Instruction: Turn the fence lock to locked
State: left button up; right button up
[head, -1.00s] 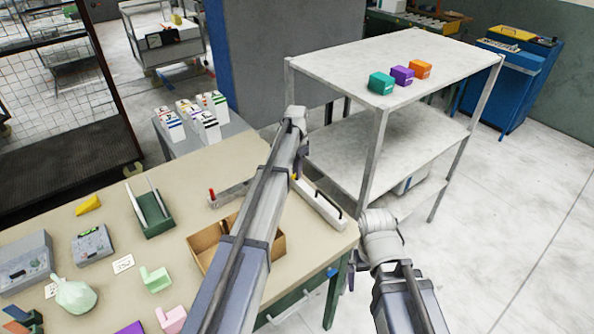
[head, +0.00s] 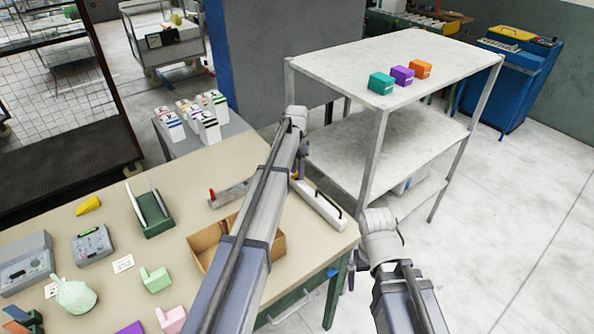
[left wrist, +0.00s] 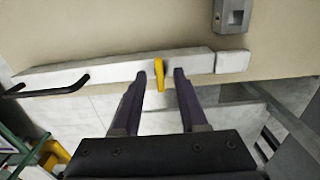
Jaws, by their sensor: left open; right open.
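The fence lock is a yellow lever (left wrist: 162,88) on the white fence bar (left wrist: 110,70). In the left wrist view the lever points down the picture, roughly across the bar. My left gripper (left wrist: 160,74) is open, with one dark finger on each side of the lever and a gap visible on both sides. In the head view the fence (head: 322,207) lies at the table's right end, and my left gripper (head: 300,168) is at its far end, partly hidden by my arm. My right gripper (head: 351,279) is beside the table's right edge, mostly hidden, away from the fence.
A black handle (left wrist: 45,90) sticks out from the fence bar. A grey block (left wrist: 231,15) is on the table beyond it. A cardboard box (head: 205,240) lies left of the fence, partly behind my arm. A white shelf rack (head: 340,66) stands close on the right.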

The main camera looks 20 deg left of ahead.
pick_arm(q)
jog(key=shift+r, duration=0.15)
notch_tip(320, 180, up, 8)
jog(key=p, duration=0.8)
jog(key=shift+f, duration=0.2)
jog(key=s+d+f+n+b, duration=0.1)
jog(key=s+d, duration=0.4)
jog(key=s, duration=0.7)
jog(key=s+d+f+n+b, duration=0.1)
jog(key=s+d, duration=0.5)
jog(key=s, duration=0.6)
jog(key=s+d+f+n+y+b, duration=0.1)
jog(key=s+d, duration=0.4)
jog(key=s, duration=0.7)
jog(key=shift+d+f+n+b, duration=0.35)
jog(key=shift+f+n+b, duration=0.15)
jog(key=shift+f+b, duration=0.5)
jog(key=shift+s+r, duration=0.1)
